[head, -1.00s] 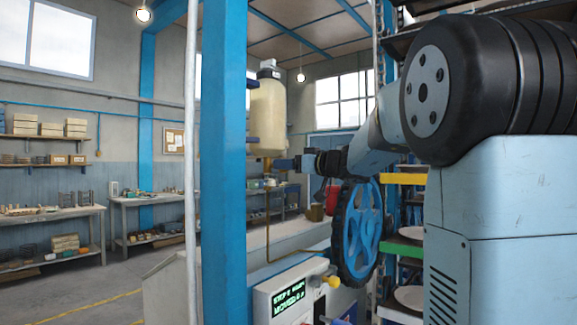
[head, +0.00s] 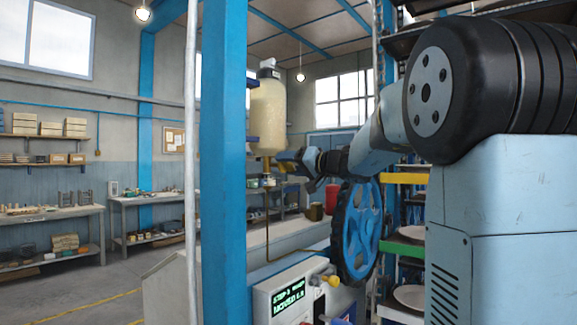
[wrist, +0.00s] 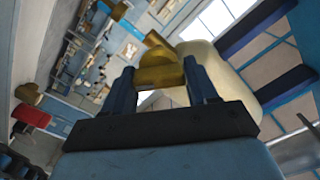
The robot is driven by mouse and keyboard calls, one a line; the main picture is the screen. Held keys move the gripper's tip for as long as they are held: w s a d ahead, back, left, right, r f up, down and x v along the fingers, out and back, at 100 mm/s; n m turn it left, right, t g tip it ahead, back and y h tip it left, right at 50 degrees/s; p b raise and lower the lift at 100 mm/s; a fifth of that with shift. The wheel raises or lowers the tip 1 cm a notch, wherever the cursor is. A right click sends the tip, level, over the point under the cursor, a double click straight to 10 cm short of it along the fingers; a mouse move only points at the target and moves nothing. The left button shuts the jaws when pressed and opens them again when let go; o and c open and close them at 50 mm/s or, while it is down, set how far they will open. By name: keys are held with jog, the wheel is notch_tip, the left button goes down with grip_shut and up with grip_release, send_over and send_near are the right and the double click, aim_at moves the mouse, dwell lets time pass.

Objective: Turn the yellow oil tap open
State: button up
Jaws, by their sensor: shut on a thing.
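The yellow oil tap (wrist: 158,74) sits between the two blue fingers of my gripper (wrist: 161,84) in the wrist view. My gripper is shut on it. In the head view my gripper (head: 285,160) is just below and right of the cream oil tank (head: 268,115). The tank also fills the space behind the tap in the wrist view (wrist: 222,75). In the head view the tap is small and partly hidden by the fingers, so its exact angle cannot be told.
A blue post (head: 224,160) stands left of the tank. A blue spoked wheel (head: 362,230) and a control panel (head: 290,295) with a green display are below my arm. A rack with plates (head: 410,296) is at the right. A thin pipe runs down below the tank.

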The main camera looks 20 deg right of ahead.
jog(key=m, duration=0.5)
jog(key=shift+d+f+m, duration=0.15)
jog(key=shift+m, duration=0.25)
jog(key=m, duration=0.4)
jog(key=shift+f+m, duration=0.2)
jog(key=shift+m, duration=0.1)
jog(key=shift+d+f, duration=0.1)
jog(key=o, duration=1)
jog(key=shift+w, duration=0.1)
jog(key=shift+c, duration=0.2)
jog(key=v, duration=1.3)
jog(key=shift+s+d, duration=0.25)
jog(key=shift+s, duration=0.1)
